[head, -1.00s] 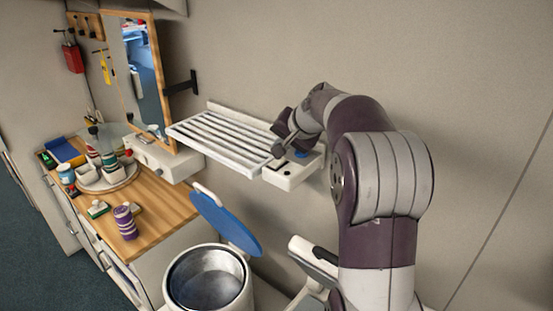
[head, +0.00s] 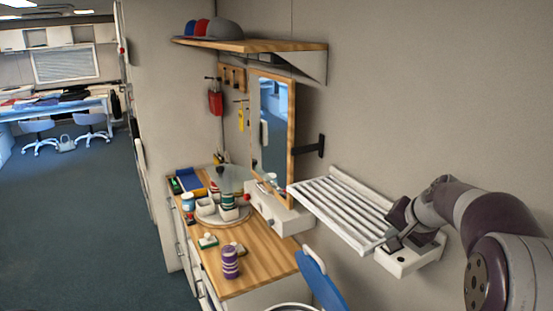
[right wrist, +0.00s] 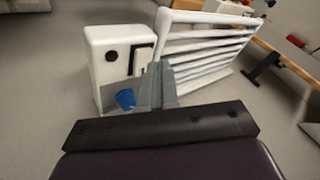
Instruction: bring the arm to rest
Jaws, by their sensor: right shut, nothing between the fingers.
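My right gripper (head: 392,243) is shut and empty. In the head view it appears at the right end of the white slatted rack (head: 340,212), over or beside the white box (head: 408,262) there; I cannot tell whether it touches. In the right wrist view the closed fingers (right wrist: 156,84) point towards the gap between the white box (right wrist: 112,62) and the rack (right wrist: 205,42). A small blue thing (right wrist: 126,98) shows just left of the fingers. My right arm reaches in from the right, bent at the elbow. My left gripper is not in view.
A wooden counter (head: 262,262) holds a purple striped cup (head: 230,262) and a round tray with several containers. A mirror (head: 272,125) hangs behind it, below a shelf (head: 270,46) with caps. A blue lid (head: 320,282) stands up below the rack. Open floor (head: 90,220) lies left.

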